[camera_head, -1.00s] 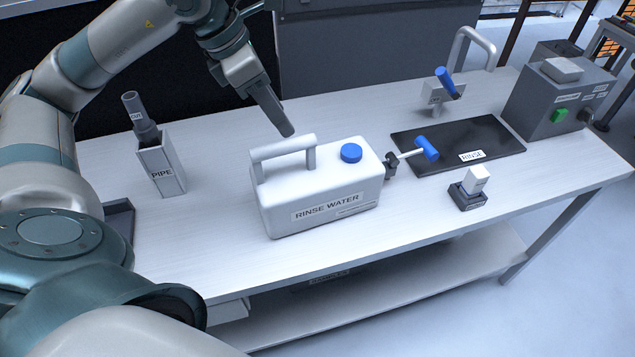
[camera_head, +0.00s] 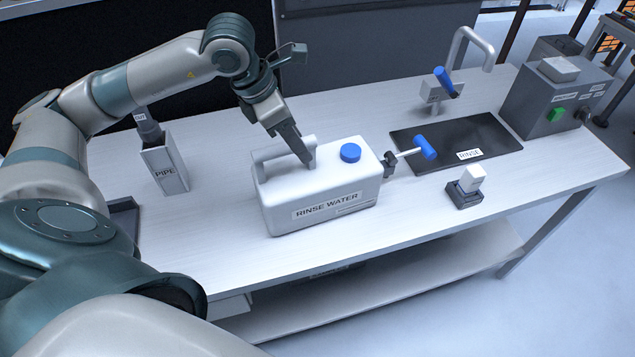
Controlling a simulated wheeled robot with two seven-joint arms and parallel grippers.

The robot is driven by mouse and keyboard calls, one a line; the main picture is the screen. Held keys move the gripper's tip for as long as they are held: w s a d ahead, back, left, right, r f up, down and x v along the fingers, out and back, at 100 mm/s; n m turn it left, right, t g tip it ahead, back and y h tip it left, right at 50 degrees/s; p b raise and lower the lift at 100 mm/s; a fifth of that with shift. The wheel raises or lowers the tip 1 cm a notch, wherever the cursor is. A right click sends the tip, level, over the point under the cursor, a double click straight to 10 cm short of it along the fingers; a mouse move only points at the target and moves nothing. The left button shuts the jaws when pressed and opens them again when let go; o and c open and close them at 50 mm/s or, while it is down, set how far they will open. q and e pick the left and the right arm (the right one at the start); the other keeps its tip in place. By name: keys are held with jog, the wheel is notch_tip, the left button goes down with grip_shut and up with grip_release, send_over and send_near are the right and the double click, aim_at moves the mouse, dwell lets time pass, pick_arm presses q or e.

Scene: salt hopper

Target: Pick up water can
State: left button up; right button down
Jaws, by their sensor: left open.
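The water can (camera_head: 320,196) is a white jug labelled RINSE WATER, with a blue cap (camera_head: 350,152) and a handle on top. It stands upright on the white bench. A tap with a blue lever (camera_head: 424,147) sits at its right end. My left gripper (camera_head: 306,158) points down at the handle, its fingers overlapping the handle's right part in the picture. It is open. The fingers hide part of the handle, and I cannot tell whether they touch it. My right gripper is not in view.
A black RINSE mat (camera_head: 456,136), a tap with a blue handle (camera_head: 446,82) and a grey box with a green button (camera_head: 556,98) are at the right. A small white block (camera_head: 471,178) sits in a dark base. The front bench is clear.

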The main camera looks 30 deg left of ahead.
aim_at(308, 167)
pick_arm(q)
jog(key=shift+w+d+f+p, duration=0.2)
jog(key=shift+f+p, duration=0.2)
jog(key=shift+p, duration=0.15)
jog(key=p+x, duration=0.1)
jog(key=x, duration=0.2)
jog(key=shift+w+r+p, duration=0.1)
jog(key=shift+w+p, duration=0.05)
jog(key=shift+p, duration=0.2)
jog(key=shift+w+d+f, duration=0.1)
jog(key=shift+w+f, duration=0.05)
jog(key=shift+f, duration=0.45)
grip_shut()
jog(key=shift+r, duration=0.1)
dwell(0.4)
